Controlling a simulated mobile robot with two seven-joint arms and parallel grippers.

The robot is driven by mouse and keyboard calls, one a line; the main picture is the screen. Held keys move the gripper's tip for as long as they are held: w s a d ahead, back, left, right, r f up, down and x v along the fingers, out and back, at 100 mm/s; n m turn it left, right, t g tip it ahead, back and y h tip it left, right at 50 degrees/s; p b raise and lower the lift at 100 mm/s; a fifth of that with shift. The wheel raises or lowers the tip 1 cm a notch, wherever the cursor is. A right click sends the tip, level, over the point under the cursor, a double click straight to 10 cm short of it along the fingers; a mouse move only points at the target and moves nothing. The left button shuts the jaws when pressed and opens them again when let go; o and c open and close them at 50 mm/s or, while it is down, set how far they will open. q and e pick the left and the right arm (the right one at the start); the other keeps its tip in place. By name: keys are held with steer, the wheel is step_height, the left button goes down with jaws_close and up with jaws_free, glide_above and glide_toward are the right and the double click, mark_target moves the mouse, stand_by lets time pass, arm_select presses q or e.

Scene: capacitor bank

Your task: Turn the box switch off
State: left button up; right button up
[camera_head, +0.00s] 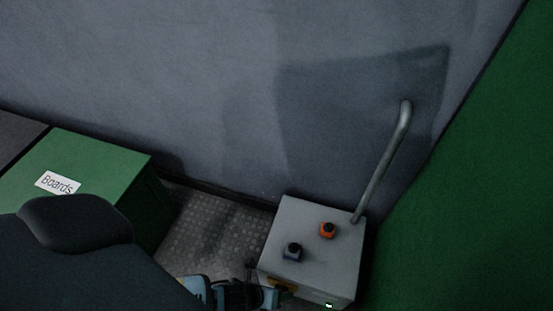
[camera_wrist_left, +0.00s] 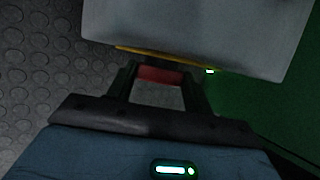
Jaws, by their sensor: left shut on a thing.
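The switch box (camera_head: 312,235) is a grey box against the wall, with an orange knob (camera_head: 327,230) and a dark knob (camera_head: 293,251) on top. Its front carries a yellow plate (camera_head: 283,284) and a small lit green lamp (camera_head: 328,305). My left gripper (camera_head: 274,295) is at the front of the box, by the yellow plate. In the left wrist view, the fingers of my left gripper (camera_wrist_left: 160,80) are on either side of a red switch handle (camera_wrist_left: 160,74) just below the yellow edge. The fingers hide part of the handle, so its exact angle is unclear. My right gripper is not in view.
A metal pipe (camera_head: 385,160) rises from the box to the grey wall (camera_head: 180,80). A green "Boards" box (camera_head: 100,160) stands at left. A green panel (camera_head: 470,210) is close on the right. Studded floor (camera_head: 210,235) is clear between the boxes.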

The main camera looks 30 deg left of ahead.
arm_select(q)
steer(key=shift+a+f+h+b, duration=0.2)
steer(key=shift+f+h+b, duration=0.05)
steer(key=shift+h+b, duration=0.5)
steer(key=h+b, duration=0.1)
steer(key=t+b, duration=0.1)
steer(key=shift+s+a+f+n+h+b, duration=0.1)
steer(key=shift+f+n+h+b, duration=0.1)
steer(key=shift+n+h+b, duration=0.2)
steer(key=shift+n+t+h+b, duration=0.3)
steer(key=shift+t+h+b, duration=0.2)
steer(key=shift+h+b, duration=0.45)
steer(key=shift+b, duration=0.45)
steer(key=shift+h, duration=0.4)
steer(key=shift+t, duration=0.3)
